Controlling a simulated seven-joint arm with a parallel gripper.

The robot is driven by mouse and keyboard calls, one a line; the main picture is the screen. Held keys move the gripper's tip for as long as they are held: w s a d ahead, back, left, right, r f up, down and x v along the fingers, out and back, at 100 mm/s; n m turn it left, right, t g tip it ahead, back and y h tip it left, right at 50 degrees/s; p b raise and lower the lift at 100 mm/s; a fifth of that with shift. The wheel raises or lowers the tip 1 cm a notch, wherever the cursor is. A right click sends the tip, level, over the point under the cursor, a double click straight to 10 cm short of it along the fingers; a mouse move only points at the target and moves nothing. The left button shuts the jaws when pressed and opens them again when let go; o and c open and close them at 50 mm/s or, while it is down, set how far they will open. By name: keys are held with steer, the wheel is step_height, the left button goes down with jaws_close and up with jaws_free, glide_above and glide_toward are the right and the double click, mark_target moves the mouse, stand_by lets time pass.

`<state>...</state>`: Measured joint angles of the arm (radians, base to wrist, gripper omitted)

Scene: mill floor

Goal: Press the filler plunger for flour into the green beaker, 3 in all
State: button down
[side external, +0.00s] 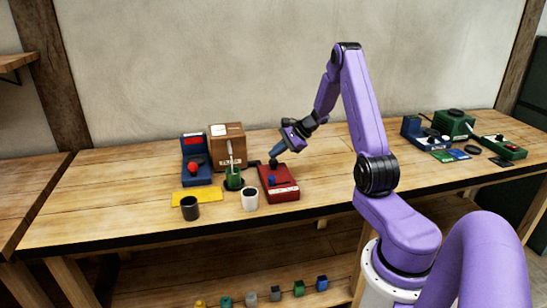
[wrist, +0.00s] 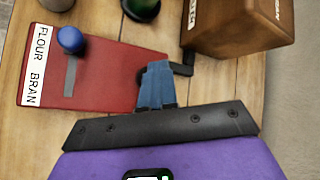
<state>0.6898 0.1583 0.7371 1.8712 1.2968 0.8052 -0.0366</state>
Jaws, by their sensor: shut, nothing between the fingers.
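The green beaker (side external: 233,182) stands on the bench below the pale spout of a brown wooden filler box (side external: 232,145); a green round thing, likely the beaker, shows at the wrist view's top edge (wrist: 141,8). The box also shows top right in the wrist view (wrist: 232,30). A red panel (wrist: 105,80) is labelled FLOUR and BRAN; its blue knob (wrist: 70,40) sits at the FLOUR end of the slot. My gripper (side external: 276,152) is shut and empty above the red panel's far end. Its blue fingertips (wrist: 155,75) partly cover a black lever-like part (wrist: 182,69) beside the box.
A blue device with a red button (side external: 193,168) stands left of the box. A black cup (side external: 190,209) is by a yellow mat (side external: 198,195); a white cup (side external: 250,201) is in front. Green and blue devices (side external: 455,123) stand far right. The bench's middle right is clear.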

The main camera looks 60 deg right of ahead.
mark_target(276, 160)
steer(key=shift+f, duration=0.2)
steer(key=shift+r, duration=1.4)
step_height(276, 160, up, 5)
stand_by(0.5)
stand_by(0.4)
